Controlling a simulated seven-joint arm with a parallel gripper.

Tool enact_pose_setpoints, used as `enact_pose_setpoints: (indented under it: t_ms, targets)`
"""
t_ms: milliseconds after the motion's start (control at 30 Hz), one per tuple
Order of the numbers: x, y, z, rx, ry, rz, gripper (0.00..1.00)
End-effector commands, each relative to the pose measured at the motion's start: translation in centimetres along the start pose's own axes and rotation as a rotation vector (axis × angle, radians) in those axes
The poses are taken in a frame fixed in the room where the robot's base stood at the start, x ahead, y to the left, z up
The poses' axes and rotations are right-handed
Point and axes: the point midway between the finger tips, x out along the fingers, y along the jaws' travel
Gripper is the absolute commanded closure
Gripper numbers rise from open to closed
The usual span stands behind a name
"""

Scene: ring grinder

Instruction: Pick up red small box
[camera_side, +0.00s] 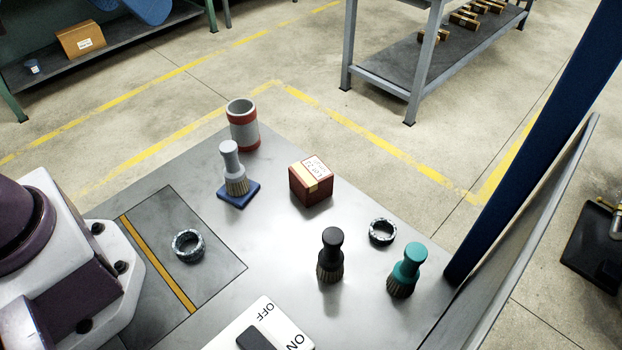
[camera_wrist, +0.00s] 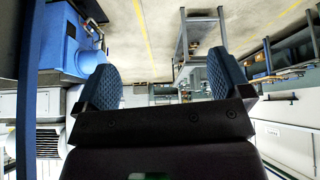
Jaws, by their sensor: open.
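The red small box (camera_side: 311,182) sits on the grey metal table in the side view, near the table's far edge. It has a tan tape strip and a white label on top. My gripper shows in the wrist view (camera_wrist: 162,85), with two blue textured fingers spread apart and nothing between them. The wrist view looks out over the room, and the red box is not in it. My gripper's fingers are not visible in the side view, so its distance from the box cannot be told.
In front are a black brush (camera_side: 331,255), a metal ring (camera_side: 382,231) and a teal brush (camera_side: 406,270). Another ring (camera_side: 188,246) lies left. A blue post (camera_side: 530,140) rises right.

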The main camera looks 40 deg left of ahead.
Motion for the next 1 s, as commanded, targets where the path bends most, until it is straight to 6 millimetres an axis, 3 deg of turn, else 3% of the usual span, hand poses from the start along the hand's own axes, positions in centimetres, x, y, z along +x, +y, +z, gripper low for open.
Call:
enact_pose_setpoints:
  t_ms: [267,400,500,600,700,833,1000]
  targets:
    - [9.7,6.0,-1.5,-0.312,0.013,0.116,0.04]
    - [14.3,10.3,-1.1,-0.611,-0.015,0.285,0.04]
    - [15.9,13.3,-1.1,-0.875,-0.055,0.436,0.04]
    - [15.9,15.8,-1.9,-1.176,-0.111,0.602,0.04]
    - [14.6,17.2,-3.5,-1.482,-0.171,0.769,0.04]
    - [12.4,17.4,-5.9,-1.786,-0.233,0.940,0.04]
    - [9.8,16.2,-8.6,-2.076,-0.297,1.114,0.04]
